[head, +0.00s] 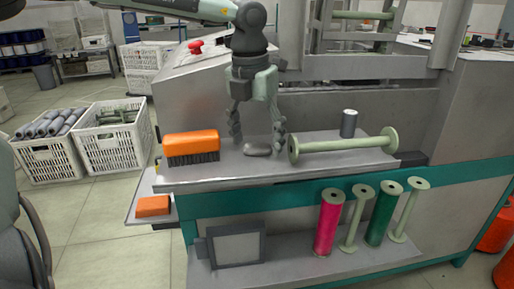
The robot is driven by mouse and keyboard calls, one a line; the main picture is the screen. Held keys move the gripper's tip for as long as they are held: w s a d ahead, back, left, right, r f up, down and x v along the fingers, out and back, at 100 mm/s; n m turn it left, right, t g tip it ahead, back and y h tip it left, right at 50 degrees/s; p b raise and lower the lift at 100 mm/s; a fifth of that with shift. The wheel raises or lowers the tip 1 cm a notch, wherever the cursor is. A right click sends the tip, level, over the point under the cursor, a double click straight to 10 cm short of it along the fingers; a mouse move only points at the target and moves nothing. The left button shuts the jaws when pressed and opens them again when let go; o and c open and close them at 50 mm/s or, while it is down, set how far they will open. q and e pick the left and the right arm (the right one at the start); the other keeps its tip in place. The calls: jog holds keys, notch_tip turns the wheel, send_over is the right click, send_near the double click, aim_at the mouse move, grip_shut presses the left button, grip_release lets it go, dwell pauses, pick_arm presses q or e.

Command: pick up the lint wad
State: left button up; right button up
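A small flat grey lump, which looks like the lint wad (258,150), lies on the grey machine bench top (330,168). It sits between an orange brush and a pale green bobbin. My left gripper (258,140) points straight down over it, with its fingers spread wide to either side. The fingers look apart from the wad, and nothing is held between them. My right gripper is not in the head view.
The orange brush (192,147) lies close on the left. The empty bobbin (343,145) lies close on the right, with a dark grey cylinder (348,124) behind it. A lower shelf holds upright bobbins, including a pink one (327,222) and a green one (383,213).

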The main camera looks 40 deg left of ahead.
pick_arm(q)
jog(key=c, duration=0.5)
jog(key=shift+r, duration=0.15)
